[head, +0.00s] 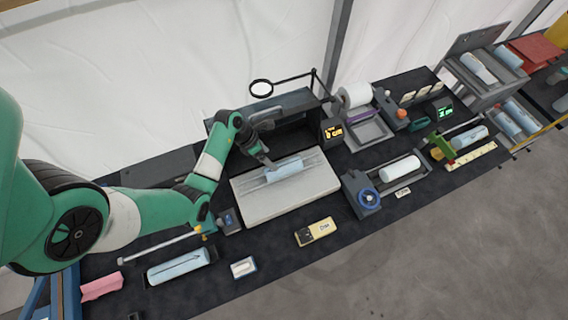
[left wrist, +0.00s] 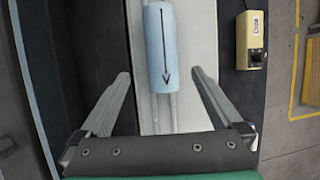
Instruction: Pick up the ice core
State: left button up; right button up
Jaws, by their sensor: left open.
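A pale blue ice core (head: 285,168) lies along the grooved white tray (head: 262,205) in the middle of the bench. In the left wrist view the core (left wrist: 160,48) has a black arrow along it, pointing toward my gripper. My left gripper (head: 266,163) is open over the near end of the core. In the left wrist view the gripper (left wrist: 162,75) has one finger on each side of the core, with gaps between. My right gripper is not in view.
A second blue core (head: 178,267) lies in a dark cradle at the front left. A yellow meter (head: 315,232) sits in front of the tray. A blue-knobbed device (head: 367,195) stands at right, beside a white cylinder (head: 400,169). A magnifier (head: 261,88) rises behind.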

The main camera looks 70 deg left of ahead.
aim_at(280, 165)
pick_arm(q)
jog(key=b+x, duration=0.1)
jog(key=x, duration=0.4)
jog(key=shift+w, duration=0.1)
jog(key=b+x, duration=0.1)
jog(key=x, duration=0.4)
jog(key=shift+w+d, duration=0.2)
grip_shut()
